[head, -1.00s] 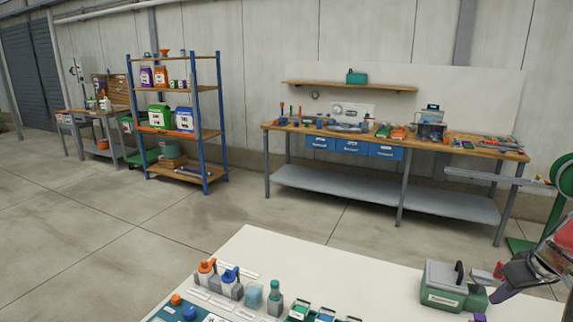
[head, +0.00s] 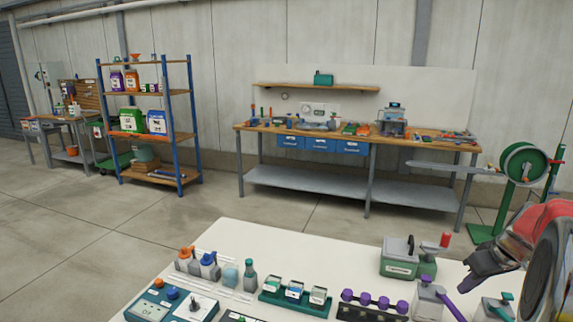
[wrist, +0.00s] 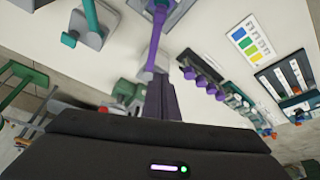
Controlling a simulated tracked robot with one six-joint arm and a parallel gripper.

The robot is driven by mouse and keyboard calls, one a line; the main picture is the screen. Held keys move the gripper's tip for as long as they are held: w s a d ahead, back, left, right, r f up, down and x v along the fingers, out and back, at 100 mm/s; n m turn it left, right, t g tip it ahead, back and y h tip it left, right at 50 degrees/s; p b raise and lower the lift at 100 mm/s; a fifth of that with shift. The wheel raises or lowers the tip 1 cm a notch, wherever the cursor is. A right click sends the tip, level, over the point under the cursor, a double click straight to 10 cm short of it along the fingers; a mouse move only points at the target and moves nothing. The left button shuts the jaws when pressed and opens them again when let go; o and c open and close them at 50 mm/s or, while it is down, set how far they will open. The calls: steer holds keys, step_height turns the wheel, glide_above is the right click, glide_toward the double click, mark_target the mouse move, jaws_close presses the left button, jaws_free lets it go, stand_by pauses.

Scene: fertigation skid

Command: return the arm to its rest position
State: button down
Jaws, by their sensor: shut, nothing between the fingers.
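My gripper (head: 470,284) is at the lower right of the head view, with dark fingers pointing down and left above the white table (head: 330,240). The red and grey arm parts behind it run off the right edge. In the wrist view, the dark fingers (wrist: 161,98) are together with nothing between them. A valve with a purple lever (head: 440,298) stands just left of the gripper in the head view. The purple lever also shows beyond the fingertips in the wrist view (wrist: 156,40). I cannot tell the gap between fingertips and lever.
A green and grey box (head: 408,268) with a red-knobbed handle stands near the gripper. A row of purple knobs (head: 365,298), green-trayed packets (head: 294,292) and bottles (head: 208,266) occupy the table. A green-handled valve (head: 495,308) is below the gripper. A workbench (head: 340,135) stands behind.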

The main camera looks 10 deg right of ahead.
steer(key=shift+s+a+f+m+g, duration=0.6)
steer(key=shift+s+a+f+m, duration=0.75)
steer(key=shift+s+m, duration=0.8)
steer(key=s+a+r+n, duration=0.1)
steer(key=s+a, duration=0.3)
steer(key=a, duration=0.8)
steer(key=s+a+r+n+t, duration=0.1)
steer(key=s+a+r, duration=0.3)
steer(key=a, duration=0.8)
steer(key=s+a+r+n+t, duration=0.1)
steer(key=s+a, duration=0.4)
steer(key=a, duration=0.7)
step_height(320, 180, up, 2)
steer(key=shift+a+r+n, duration=0.1)
steer(key=shift+a+n, duration=0.05)
steer(key=shift+n, duration=0.4)
